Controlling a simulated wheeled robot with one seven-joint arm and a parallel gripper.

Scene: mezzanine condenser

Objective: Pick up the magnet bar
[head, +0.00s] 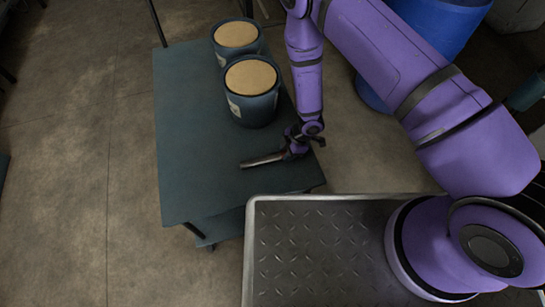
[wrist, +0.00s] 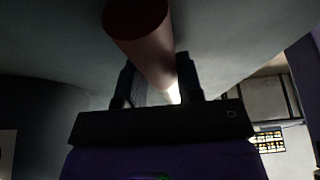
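The magnet bar (head: 262,160) is a slim dark rod with a brownish tint, low over the near right part of the dark teal table (head: 190,150). My gripper (head: 291,151) is at the bar's right end in the head view. In the wrist view the bar (wrist: 150,50) is a round rod with a dull red end face, running between the two black fingers of my gripper (wrist: 160,88). The fingers sit close on both sides and look shut on it. Whether the bar touches the table is unclear.
Two dark blue tubs with tan tops stand on the table, a nearer one (head: 252,90) and a farther one (head: 237,38), left of my arm. A large blue barrel (head: 440,25) stands at the back right. The table's left side is clear.

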